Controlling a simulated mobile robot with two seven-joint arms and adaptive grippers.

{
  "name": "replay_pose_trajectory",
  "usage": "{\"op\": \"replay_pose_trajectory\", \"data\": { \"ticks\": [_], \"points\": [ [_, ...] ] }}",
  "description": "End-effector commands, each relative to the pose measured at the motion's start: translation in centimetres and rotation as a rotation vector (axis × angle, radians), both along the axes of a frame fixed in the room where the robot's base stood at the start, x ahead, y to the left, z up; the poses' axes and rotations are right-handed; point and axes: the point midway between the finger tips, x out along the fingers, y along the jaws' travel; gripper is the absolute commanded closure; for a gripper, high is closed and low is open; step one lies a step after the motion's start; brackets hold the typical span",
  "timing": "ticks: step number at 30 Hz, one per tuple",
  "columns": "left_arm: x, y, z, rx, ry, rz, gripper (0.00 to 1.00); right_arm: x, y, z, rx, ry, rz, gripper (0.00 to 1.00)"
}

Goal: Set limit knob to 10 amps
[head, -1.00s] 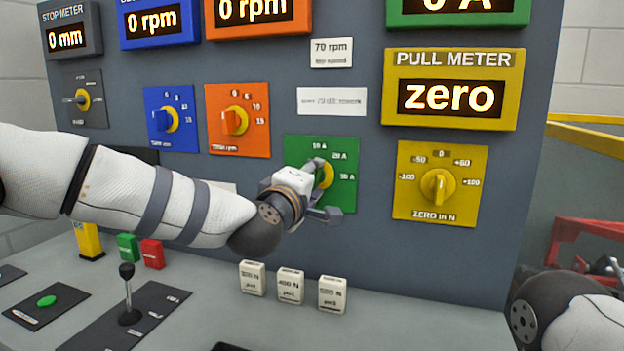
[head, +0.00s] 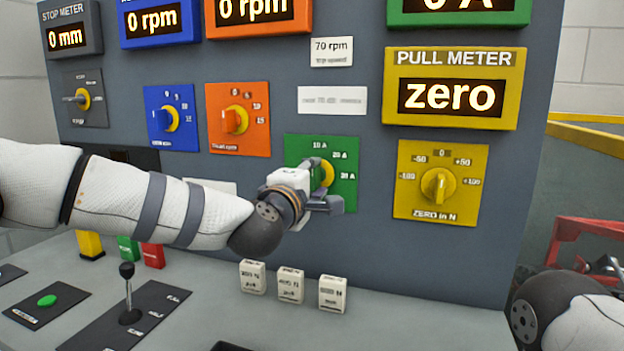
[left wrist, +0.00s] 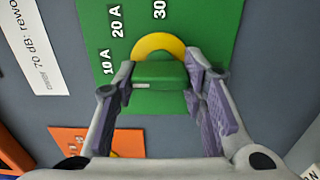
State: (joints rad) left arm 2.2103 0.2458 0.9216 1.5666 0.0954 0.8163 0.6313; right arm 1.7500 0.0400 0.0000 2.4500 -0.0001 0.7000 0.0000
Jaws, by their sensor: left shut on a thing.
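The limit knob (left wrist: 160,75) is green with a yellow ring, on a green panel (head: 345,148) marked 10 A, 20 A and 30 A. My left gripper (head: 324,186) is at this panel in the head view and covers most of the knob; part of the yellow ring shows beside it. In the left wrist view, my left gripper (left wrist: 160,88) has one finger on each side of the knob's green grip, shut on it. A small pale mark shows near the grip's left end, toward the 10 A side. The exact setting is hard to read. My right gripper is out of view.
An orange knob panel (head: 238,119) lies left of the green panel and a yellow one (head: 441,181) right. Above the yellow panel, the pull meter (head: 453,88) reads zero. Several white blocks (head: 290,286) stand on the desk below, near a black lever (head: 128,293).

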Motion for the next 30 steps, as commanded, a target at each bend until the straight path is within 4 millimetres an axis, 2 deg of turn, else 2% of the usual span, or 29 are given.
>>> {"op": "replay_pose_trajectory", "data": {
  "ticks": [1,2,4,5,13,16,25,30],
  "points": [
    [0.0,0.0,0.0,0.001,-0.001,-0.001,0.9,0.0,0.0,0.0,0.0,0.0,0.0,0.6],
    [0.0,0.0,0.1,0.001,-0.001,-0.001,0.6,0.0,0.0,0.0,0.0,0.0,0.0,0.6],
    [0.0,0.0,0.0,0.001,-0.001,-0.001,0.44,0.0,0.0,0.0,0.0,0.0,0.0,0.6],
    [0.0,0.0,0.0,0.001,-0.001,-0.001,0.42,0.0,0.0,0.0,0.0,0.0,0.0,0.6],
    [0.0,0.0,0.0,0.002,-0.001,0.0,0.42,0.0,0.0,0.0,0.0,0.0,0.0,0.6],
    [-0.8,0.3,0.0,0.001,0.0,0.0,0.42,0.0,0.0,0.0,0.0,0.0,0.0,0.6],
    [-8.1,2.6,0.1,0.001,0.0,-0.003,0.42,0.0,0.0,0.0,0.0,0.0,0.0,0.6],
    [-10.8,3.5,0.0,0.001,0.0,0.0,0.42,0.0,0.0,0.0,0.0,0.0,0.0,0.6]
  ]
}}
